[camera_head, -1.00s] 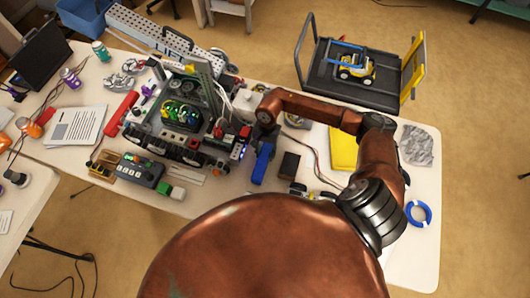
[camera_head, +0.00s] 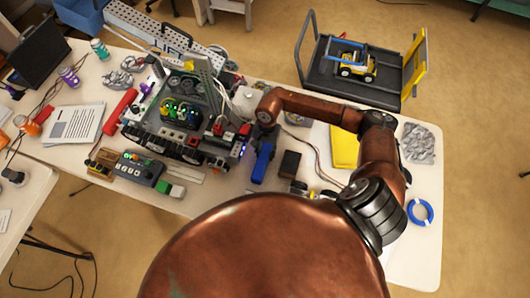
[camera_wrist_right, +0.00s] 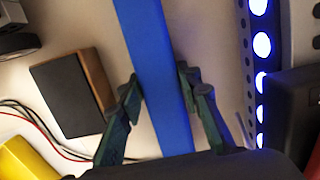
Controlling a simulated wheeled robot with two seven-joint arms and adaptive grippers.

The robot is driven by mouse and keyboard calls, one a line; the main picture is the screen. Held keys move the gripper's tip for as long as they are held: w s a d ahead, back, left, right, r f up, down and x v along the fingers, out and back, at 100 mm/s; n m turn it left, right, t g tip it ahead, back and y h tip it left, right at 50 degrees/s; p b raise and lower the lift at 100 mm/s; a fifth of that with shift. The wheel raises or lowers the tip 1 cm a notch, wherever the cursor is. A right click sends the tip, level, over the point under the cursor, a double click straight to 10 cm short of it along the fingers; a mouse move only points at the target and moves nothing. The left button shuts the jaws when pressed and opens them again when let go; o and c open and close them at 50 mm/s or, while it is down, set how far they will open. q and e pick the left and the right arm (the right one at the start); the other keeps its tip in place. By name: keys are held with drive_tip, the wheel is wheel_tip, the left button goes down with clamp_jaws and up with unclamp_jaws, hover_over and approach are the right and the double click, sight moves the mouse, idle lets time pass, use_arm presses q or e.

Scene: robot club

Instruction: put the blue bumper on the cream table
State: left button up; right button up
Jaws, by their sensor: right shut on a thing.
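The blue bumper (camera_head: 262,163) is a long blue bar at the right end of the large wheeled robot on the cream table (camera_head: 226,194). In the right wrist view the bumper (camera_wrist_right: 158,70) runs between the two dark fingers of my right gripper (camera_wrist_right: 160,100), which touch it from both sides. My right gripper (camera_head: 265,128) is shut on the bumper, and in the head view it largely hides the bar's far end. I cannot tell whether the bumper touches the table. My left gripper is not in view.
The wheeled robot (camera_head: 180,118) with lit blue lights stands close beside the bumper. A dark block (camera_head: 289,164), wires and a yellow item (camera_head: 343,148) lie to the right. A blue ring (camera_head: 420,212) lies near the right edge. A cart (camera_head: 350,85) stands behind the table.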

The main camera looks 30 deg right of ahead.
drive_tip(key=o, duration=1.4)
drive_tip(key=shift+r+p, duration=1.4)
drive_tip(key=shift+r, duration=2.15)
